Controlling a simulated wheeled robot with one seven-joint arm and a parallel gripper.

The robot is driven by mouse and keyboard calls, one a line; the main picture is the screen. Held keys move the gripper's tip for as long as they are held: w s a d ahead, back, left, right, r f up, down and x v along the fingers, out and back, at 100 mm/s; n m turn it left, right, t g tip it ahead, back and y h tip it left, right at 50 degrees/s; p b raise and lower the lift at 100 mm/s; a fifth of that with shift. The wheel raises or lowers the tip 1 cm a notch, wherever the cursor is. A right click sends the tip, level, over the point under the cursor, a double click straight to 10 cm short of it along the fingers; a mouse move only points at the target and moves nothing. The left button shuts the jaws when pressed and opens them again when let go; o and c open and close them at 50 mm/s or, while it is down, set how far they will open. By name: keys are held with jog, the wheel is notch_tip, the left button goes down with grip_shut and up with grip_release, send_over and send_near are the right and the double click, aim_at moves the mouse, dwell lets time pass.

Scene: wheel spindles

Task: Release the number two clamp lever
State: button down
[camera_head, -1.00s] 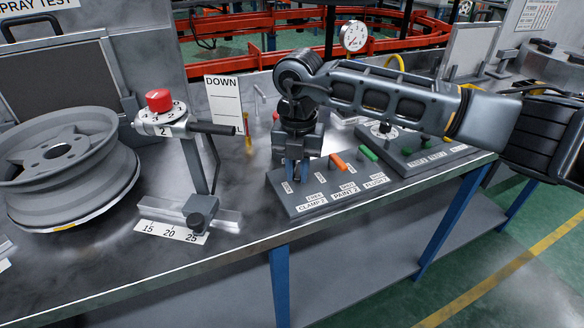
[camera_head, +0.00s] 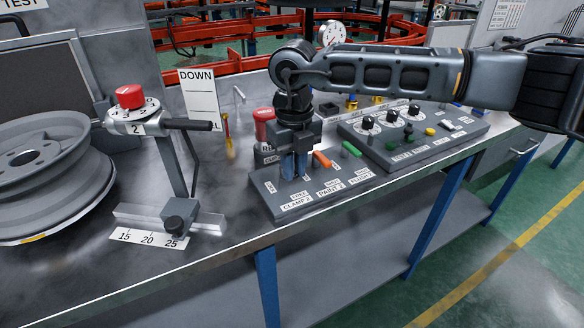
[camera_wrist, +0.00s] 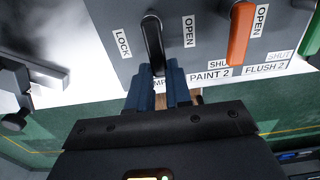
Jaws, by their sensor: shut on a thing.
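The number two clamp lever (camera_wrist: 153,42) is black and sits on the grey panel (camera_wrist: 115,60) in the wrist view, with LOCK to its left. Its free end points down the picture, toward the partly covered CLAMP 2 label. My gripper (camera_wrist: 158,78) has its blue fingers closed around that end. In the head view my gripper (camera_head: 294,166) reaches down onto the left part of the panel (camera_head: 262,196), and its fingers hide the lever. The FREE and CLAMP 2 labels (camera_head: 298,201) show just in front of the fingers.
An orange lever (camera_head: 322,159) and a green lever (camera_head: 351,149) stand close to the right of my gripper. A red-topped knob (camera_head: 264,124) is just behind it. A clamp stand (camera_head: 178,165) and wheel (camera_head: 45,180) are left.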

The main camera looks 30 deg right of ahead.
dwell(0.4)
jog(key=c, duration=1)
grip_release()
jog(key=shift+c, duration=0.2)
jog(key=shift+r, duration=3.95)
